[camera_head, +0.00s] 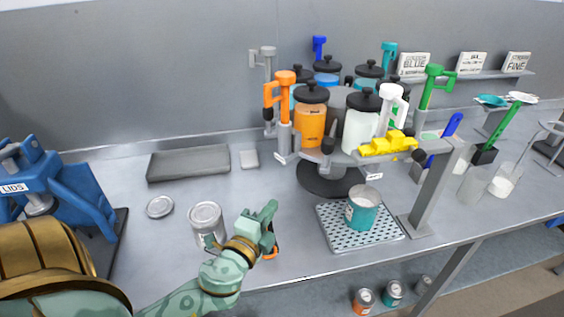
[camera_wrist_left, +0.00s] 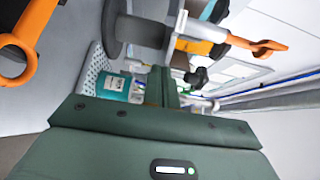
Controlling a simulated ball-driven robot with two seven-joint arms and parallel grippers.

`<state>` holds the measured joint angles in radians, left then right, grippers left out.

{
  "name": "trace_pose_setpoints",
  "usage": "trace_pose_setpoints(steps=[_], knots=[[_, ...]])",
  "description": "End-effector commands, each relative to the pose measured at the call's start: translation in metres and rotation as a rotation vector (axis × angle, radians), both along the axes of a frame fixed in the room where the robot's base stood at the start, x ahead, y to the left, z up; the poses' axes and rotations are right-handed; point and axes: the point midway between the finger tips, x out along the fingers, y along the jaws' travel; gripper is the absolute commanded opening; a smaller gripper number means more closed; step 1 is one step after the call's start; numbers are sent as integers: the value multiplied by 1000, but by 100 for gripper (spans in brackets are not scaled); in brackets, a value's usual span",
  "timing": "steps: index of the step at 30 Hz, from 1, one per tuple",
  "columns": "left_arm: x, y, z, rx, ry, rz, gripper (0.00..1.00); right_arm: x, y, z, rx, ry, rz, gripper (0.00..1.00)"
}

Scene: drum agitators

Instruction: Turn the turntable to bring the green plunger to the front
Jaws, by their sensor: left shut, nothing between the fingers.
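The turntable (camera_head: 338,157) carries several black-lidded canisters and coloured plungers on a stand with a round black base. The green plunger (camera_head: 434,88) is upright at its right side. The orange plunger (camera_head: 284,96) is at its front left, and the white plunger (camera_head: 392,103) at its front right. My left gripper (camera_head: 271,219) is shut and empty, above the bench and apart from the turntable, to its front left. In the left wrist view, the shut fingers (camera_wrist_left: 161,88) point towards the turntable area, where an orange handle (camera_wrist_left: 255,44) shows. My right gripper is not in view.
A silver can (camera_head: 207,222) stands just left of my left gripper. A teal can (camera_head: 362,208) stands on a perforated tray (camera_head: 336,237) before the turntable. A yellow object (camera_head: 388,143) is at its front right edge, near a grey post (camera_head: 436,187). A grey tray (camera_head: 188,163) lies left.

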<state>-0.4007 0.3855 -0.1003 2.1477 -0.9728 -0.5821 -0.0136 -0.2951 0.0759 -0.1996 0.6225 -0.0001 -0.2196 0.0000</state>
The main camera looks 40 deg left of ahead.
Motion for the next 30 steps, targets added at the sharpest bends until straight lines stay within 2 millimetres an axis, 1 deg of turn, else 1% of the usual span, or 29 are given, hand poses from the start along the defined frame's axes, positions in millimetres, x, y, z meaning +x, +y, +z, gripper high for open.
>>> trace_pose_setpoints(steps=[2,5,8,12,18,21,24,30], knots=[[4,0,4,5,-7,0,0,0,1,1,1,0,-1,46],[15,2,5,6,-9,0,0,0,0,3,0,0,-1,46],[33,7,6,7,-11,1,0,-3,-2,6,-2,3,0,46],[63,13,5,7,-10,1,0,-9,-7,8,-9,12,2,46],[102,23,4,7,-9,1,0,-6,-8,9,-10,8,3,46],[109,37,3,9,-6,1,0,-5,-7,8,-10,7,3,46],[114,46,2,6,-6,1,0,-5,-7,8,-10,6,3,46],[119,54,2,4,-5,0,0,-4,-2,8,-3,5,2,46]])
